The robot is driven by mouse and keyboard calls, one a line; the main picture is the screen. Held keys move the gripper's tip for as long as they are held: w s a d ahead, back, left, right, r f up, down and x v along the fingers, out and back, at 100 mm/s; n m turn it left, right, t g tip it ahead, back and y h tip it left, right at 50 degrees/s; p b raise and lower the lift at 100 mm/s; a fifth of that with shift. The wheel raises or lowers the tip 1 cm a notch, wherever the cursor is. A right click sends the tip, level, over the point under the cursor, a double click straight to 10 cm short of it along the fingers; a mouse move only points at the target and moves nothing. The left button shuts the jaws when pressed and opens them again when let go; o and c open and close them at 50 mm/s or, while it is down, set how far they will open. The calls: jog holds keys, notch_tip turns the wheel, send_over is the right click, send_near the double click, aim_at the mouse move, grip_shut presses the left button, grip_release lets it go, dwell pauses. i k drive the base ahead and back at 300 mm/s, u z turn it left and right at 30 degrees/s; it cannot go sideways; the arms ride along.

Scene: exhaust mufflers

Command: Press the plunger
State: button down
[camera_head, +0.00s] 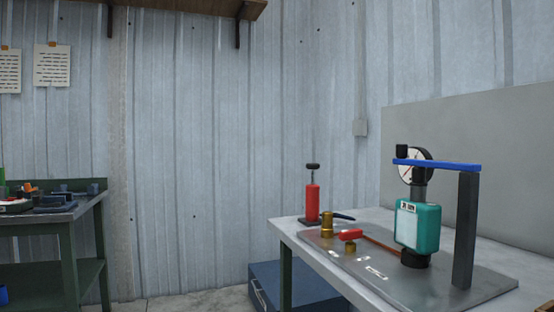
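A red upright cylinder (312,202) stands on a dark base at the back of the grey table at right. A thin rod rises from its top to a black crossbar handle (313,166), with a visible length of rod between them; this looks like the plunger. In front of it is a metal plate (335,241) carrying a brass cylinder (327,225), a brass fitting with a red handle (350,235), and a teal block (425,227) with a white face. My gripper is not in view.
A round dial (406,167) sits above the teal block, near a blue bar (445,165) on a dark post (466,230). A blue cabinet (290,285) stands below the table. A green workbench (60,216) is at left. Floor shows between them.

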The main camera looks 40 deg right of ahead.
aim_at(313, 166)
jog(key=z, duration=0.4)
jog(key=i, duration=1.25)
jog(key=z, duration=0.75)
